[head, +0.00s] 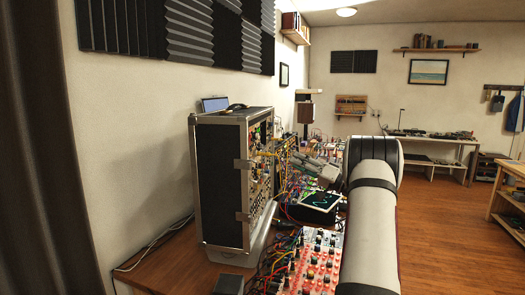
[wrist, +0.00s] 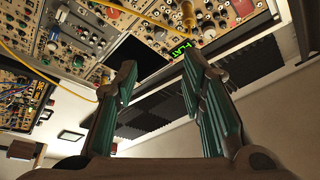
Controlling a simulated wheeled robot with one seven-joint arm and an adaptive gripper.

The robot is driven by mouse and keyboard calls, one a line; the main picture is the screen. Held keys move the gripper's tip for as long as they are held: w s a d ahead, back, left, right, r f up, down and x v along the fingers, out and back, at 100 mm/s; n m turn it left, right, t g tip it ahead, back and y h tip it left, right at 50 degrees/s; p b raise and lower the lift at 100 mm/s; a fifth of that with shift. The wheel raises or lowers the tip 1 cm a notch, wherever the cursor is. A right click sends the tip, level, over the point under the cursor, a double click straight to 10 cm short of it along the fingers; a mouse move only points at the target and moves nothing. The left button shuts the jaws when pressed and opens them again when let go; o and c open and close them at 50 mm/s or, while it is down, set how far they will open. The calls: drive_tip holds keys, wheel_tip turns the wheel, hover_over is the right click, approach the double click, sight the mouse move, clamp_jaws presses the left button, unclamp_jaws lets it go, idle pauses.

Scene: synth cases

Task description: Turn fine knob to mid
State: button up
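The modular synth case (head: 222,178) stands on the bench at the left in the head view, its panel side turned to the right. In the wrist view its tan panels (wrist: 95,22) fill the top, with many knobs, sockets and yellow cables. I cannot read which one is the fine knob. My gripper (wrist: 159,66) is open and empty, its teal fingers apart, short of the panel.
A red panel (head: 312,262) with several knobs and cables lies in front. Open floor (head: 440,240) lies right.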

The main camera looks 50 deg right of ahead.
sight(260, 147)
drive_tip(key=p+x, duration=0.1)
drive_tip(key=x, duration=1.2)
drive_tip(key=shift+w+p, duration=0.15)
drive_tip(key=shift+p, duration=0.2)
drive_tip(key=shift+a+f, duration=0.1)
clamp_jaws()
